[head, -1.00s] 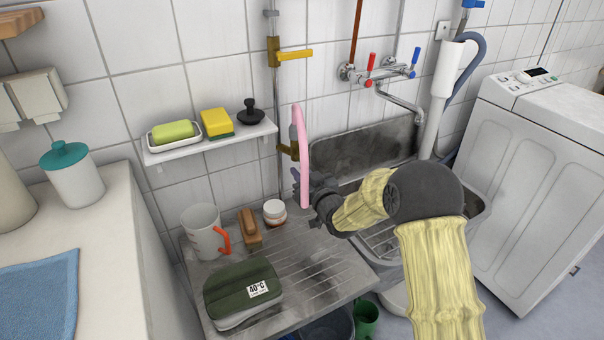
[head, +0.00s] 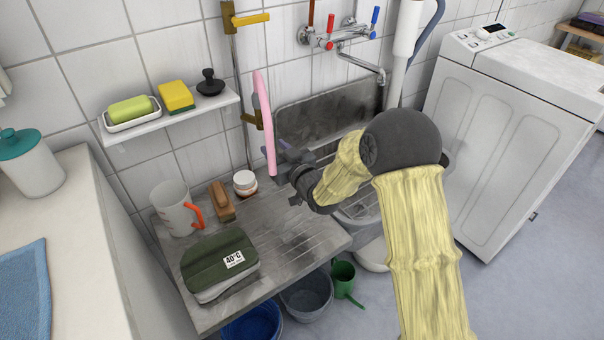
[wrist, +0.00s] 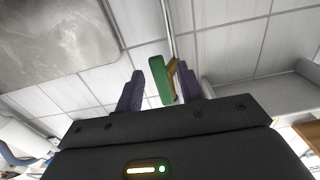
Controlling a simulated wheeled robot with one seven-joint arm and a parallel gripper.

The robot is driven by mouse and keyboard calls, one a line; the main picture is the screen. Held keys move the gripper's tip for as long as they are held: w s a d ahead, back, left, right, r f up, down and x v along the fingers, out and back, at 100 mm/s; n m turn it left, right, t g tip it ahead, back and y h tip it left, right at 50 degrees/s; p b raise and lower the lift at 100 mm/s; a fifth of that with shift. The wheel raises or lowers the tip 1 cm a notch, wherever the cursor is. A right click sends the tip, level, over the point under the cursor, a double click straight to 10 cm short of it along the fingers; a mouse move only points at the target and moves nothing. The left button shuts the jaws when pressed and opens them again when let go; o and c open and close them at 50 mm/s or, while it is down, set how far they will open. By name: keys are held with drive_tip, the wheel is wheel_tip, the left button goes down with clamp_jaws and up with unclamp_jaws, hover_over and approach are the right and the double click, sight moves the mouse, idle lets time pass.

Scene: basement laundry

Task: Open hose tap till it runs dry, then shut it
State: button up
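A brass tap (head: 252,120) sits low on the vertical wall pipe, left of the sink, partly hidden by a curved pink hose (head: 262,110). In the wrist view a green lever (wrist: 160,82) with brass behind it stands between the two purple fingers of my gripper (wrist: 159,78). The fingers are apart, with narrow gaps beside the lever. In the head view my gripper (head: 284,152) is just right of the hose, and its fingertips are partly hidden. I cannot tell whether water runs.
A yellow-levered brass valve (head: 245,18) is higher on the pipe. A red-and-blue mixer tap (head: 340,42) is above the sink. A washing machine (head: 500,130) stands right.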

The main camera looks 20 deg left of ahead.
drive_tip(key=v, duration=1.3)
drive_tip(key=shift+p, duration=0.45)
